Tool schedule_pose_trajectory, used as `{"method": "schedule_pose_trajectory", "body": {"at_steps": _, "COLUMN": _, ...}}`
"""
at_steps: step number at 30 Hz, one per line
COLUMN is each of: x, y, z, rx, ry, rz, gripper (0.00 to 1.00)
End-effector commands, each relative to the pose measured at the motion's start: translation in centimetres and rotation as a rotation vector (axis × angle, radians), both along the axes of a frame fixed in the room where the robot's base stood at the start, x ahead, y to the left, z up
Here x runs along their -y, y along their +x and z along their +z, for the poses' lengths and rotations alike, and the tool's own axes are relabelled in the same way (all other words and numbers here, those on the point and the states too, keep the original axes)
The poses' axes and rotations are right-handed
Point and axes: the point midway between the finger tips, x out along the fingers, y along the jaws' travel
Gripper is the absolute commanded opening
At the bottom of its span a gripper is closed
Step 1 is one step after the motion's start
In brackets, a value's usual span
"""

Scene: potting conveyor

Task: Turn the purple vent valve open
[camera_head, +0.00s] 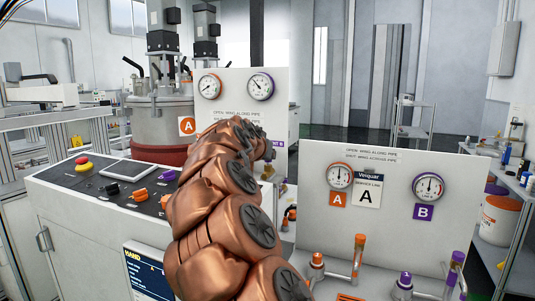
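My copper-coloured arm rises through the middle of the view and bends at its top. Its end is behind the arm's own links, so my gripper and its fingers do not show. Small purple parts (268,171) show just right of the arm, below a purple label that is partly covered. I cannot tell whether they belong to the vent valve or how its wing lies. At the lower right, a purple-topped fitting (405,281) and a purple upright pipe end (458,257) stand under a purple B plate (423,212).
An orange fitting (317,259) and orange-topped pipe (359,242) stand before the right white panel (390,180), which carries two gauges. A control console (90,185) with a red stop button (84,164) is left. A tank (160,115) stands behind. Shelving lines the right edge.

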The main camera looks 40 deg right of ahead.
Motion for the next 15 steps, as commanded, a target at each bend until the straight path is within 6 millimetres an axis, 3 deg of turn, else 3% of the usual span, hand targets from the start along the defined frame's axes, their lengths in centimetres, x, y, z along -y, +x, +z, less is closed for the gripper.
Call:
{"method": "schedule_pose_trajectory", "body": {"at_steps": 1, "x": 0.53, "y": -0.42, "z": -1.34, "rx": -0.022, "ry": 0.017, "rz": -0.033, "gripper": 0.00}}
{"method": "schedule_pose_trajectory", "body": {"at_steps": 15, "x": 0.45, "y": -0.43, "z": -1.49, "rx": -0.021, "ry": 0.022, "rz": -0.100, "gripper": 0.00}}
